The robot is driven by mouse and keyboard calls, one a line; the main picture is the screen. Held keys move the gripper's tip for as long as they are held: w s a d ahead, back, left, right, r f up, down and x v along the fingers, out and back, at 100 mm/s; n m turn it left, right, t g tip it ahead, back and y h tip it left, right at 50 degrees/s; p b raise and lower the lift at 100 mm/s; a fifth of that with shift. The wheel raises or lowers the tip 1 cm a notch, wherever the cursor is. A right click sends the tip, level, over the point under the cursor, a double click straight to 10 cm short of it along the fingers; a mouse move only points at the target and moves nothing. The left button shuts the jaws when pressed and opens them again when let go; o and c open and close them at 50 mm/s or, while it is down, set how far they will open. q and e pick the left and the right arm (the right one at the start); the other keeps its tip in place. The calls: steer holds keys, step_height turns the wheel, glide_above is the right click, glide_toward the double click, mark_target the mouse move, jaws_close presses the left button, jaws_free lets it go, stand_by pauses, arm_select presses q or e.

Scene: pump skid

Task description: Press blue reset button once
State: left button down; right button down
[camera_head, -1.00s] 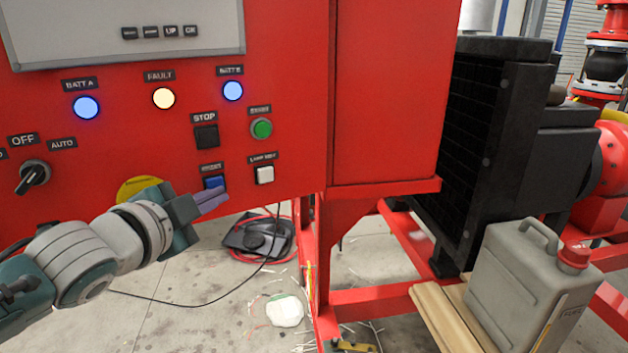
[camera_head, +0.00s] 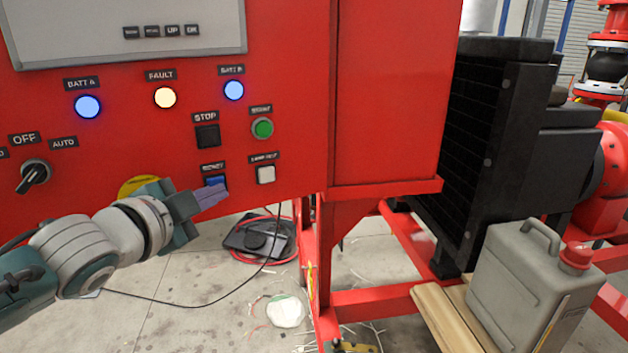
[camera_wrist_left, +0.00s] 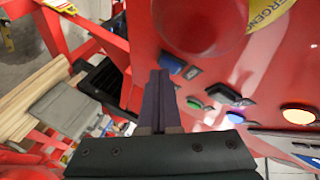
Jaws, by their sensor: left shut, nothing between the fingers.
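The blue reset button (camera_head: 215,182) is on the red panel (camera_head: 290,60), below the black stop button (camera_head: 207,136) and left of the white lamp test button (camera_head: 265,174). My left gripper (camera_head: 212,195) is shut and empty, its fingertips at the lower part of the blue button in the head view and partly covering it. In the left wrist view the shut fingers (camera_wrist_left: 158,85) point toward the panel, and the blue button (camera_wrist_left: 171,63) shows just beyond and beside the tips. I cannot tell whether they touch. My right gripper is not in view.
A green button (camera_head: 262,128) sits above the lamp test button. A yellow-backed emergency stop (camera_wrist_left: 200,20) bulges close to the fingers in the wrist view. A selector knob (camera_head: 33,177) is at the left. A grey can (camera_head: 520,280) stands right on wood.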

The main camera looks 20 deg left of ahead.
arm_select(q)
steer(key=shift+a, duration=0.1)
stand_by(0.5)
steer(key=shift+s+d+p, duration=0.4)
steer(key=shift+s+d, duration=0.1)
steer(key=shift+d, duration=0.15)
steer(key=s+d+p, duration=0.1)
steer(key=d, duration=0.1)
steer(key=s+d, duration=0.2)
steer(key=shift+p, duration=0.35)
stand_by(0.6)
